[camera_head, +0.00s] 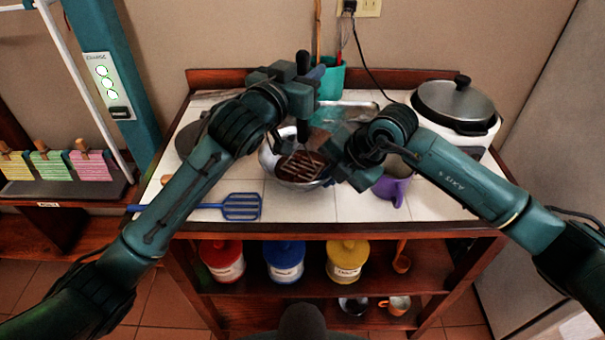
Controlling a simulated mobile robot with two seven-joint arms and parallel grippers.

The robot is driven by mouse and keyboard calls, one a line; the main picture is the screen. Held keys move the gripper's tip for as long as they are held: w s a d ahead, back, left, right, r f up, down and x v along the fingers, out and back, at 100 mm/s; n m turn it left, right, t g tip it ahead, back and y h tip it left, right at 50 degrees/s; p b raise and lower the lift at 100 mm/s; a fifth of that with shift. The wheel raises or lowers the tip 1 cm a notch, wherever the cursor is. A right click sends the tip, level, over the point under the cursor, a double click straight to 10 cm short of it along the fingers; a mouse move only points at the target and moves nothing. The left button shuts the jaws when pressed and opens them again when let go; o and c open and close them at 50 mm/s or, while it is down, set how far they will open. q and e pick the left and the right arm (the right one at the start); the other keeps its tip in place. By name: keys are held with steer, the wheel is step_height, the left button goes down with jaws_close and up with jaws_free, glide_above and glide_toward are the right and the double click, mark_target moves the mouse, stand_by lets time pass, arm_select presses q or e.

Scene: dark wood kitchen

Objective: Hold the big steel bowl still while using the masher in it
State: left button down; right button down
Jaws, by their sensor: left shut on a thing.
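The big steel bowl (268,157) stands on the white tiled top near its middle. The masher (303,166) is upright, with its slotted brownish head down inside the bowl and its dark handle rising above. My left gripper (302,97) is shut on the masher's handle, above the bowl. My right gripper (338,160) is at the bowl's right rim and covers part of it. Its fingertips are dark and overlap the bowl, so I cannot tell whether they grip the rim.
A blue slotted spatula (241,207) lies at front left. A purple mug (392,188) stands right of the bowl, beneath my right arm. A lidded electric pan (455,104) fills the back right, and a teal utensil holder (331,80) stands behind. Canisters (285,262) sit on the shelf below.

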arm_select(q)
steer(key=shift+f, duration=0.85)
steer(key=shift+r, duration=1.65)
steer(key=shift+f, duration=0.2)
steer(key=shift+f, duration=1.45)
steer(key=shift+r, duration=1.65)
